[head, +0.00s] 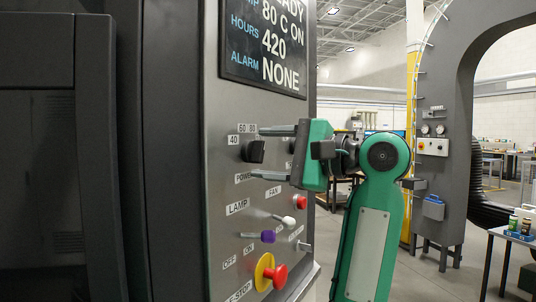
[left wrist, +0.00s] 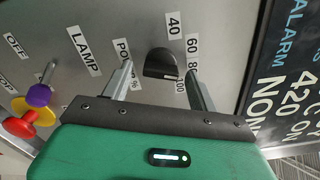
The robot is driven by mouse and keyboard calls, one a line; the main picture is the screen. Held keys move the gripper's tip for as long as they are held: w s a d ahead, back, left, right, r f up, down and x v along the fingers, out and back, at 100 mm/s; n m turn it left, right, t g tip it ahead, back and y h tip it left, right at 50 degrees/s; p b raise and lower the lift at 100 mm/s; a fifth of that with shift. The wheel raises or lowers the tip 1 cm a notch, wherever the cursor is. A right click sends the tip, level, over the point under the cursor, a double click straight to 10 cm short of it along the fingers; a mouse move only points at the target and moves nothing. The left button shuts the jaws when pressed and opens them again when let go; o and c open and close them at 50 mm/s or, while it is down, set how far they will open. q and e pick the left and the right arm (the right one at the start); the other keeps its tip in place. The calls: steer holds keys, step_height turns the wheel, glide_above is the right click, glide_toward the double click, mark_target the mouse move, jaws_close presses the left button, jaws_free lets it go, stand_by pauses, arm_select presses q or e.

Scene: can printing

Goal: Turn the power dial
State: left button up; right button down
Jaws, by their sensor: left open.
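The black power dial (head: 253,151) is on the grey control panel, with the number labels 40, 60 and 80 around it and a POWER label below. It also shows in the left wrist view (left wrist: 162,63). My left gripper (head: 257,153) is open in front of the panel, one finger above the dial and one below. In the left wrist view its fingers (left wrist: 159,72) straddle the dial, with a gap visible on each side. I cannot tell how near the fingertips are to the panel face. My right gripper is in neither view.
Below the dial are a white lamp switch (head: 288,221), a purple-tipped toggle (head: 267,236), a red fan button (head: 300,202) and a red-and-yellow stop button (head: 276,274). A display (head: 262,50) is above. A grey arch (head: 448,110) and a table stand at the right.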

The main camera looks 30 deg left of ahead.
arm_select(q)
steer(key=w+d+b, duration=0.1)
steer(key=d+b, duration=0.1)
steer(key=d, duration=1.1)
steer(key=shift+d, duration=0.2)
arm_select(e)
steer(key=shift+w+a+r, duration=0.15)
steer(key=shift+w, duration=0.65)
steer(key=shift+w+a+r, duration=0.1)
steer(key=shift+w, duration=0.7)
